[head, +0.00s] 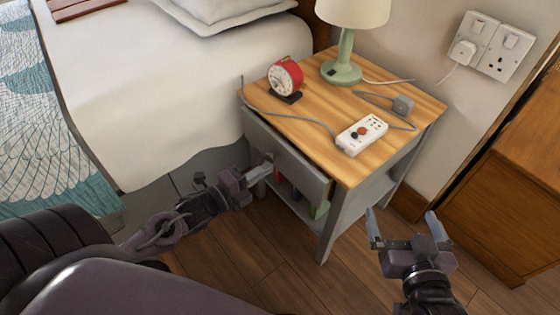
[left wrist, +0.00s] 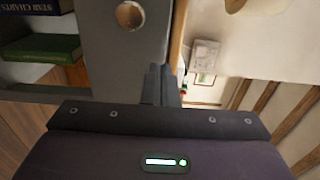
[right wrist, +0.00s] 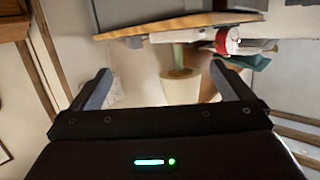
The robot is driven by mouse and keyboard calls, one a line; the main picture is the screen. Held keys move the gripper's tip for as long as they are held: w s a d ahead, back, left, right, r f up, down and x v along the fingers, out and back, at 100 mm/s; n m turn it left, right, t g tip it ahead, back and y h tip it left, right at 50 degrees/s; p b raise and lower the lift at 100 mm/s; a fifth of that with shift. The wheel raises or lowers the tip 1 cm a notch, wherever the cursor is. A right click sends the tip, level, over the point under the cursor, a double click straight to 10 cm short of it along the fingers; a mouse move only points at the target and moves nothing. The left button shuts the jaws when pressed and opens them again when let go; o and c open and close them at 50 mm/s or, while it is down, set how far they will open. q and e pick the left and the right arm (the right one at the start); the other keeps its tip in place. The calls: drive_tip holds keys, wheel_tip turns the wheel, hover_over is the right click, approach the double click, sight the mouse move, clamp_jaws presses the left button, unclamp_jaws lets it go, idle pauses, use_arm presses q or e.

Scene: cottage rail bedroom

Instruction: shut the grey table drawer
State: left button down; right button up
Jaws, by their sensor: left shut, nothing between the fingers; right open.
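The grey drawer (head: 290,165) is in the front of a grey bedside table with a wooden top (head: 310,105). Its front stands a little out from the table body, with a narrow dark gap under the top's edge. In the left wrist view the drawer front (left wrist: 98,65) is close, with a round wooden knob (left wrist: 130,15). My left gripper (head: 268,164) is shut and empty, its tips at or very near the drawer front; I cannot tell whether they touch. My right gripper (head: 402,217) is open and empty, right of the table; it also shows in the right wrist view (right wrist: 160,88).
On the tabletop are a red clock (head: 286,76), a green lamp (head: 342,70), a white power strip (head: 362,134) and a grey plug (head: 403,105) with cables. Books (left wrist: 40,48) lie on the shelf below. The bed (head: 180,80) is left, a wooden cabinet (head: 510,200) right.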

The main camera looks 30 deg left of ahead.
sight(290, 154)
use_arm(q)
drive_tip(key=b+x, duration=0.1)
drive_tip(key=x, duration=0.4)
drive_tip(key=shift+w+d, duration=0.1)
drive_tip(key=shift+w, duration=0.25)
use_arm(e)
wheel_tip(290, 154, up, 12)
drive_tip(key=w+t+y, duration=0.1)
drive_tip(key=t+y, duration=0.1)
drive_tip(key=t, duration=0.4)
drive_tip(key=shift+d+f, duration=0.15)
drive_tip(key=shift+d, duration=0.1)
drive_tip(key=shift+w, duration=0.1)
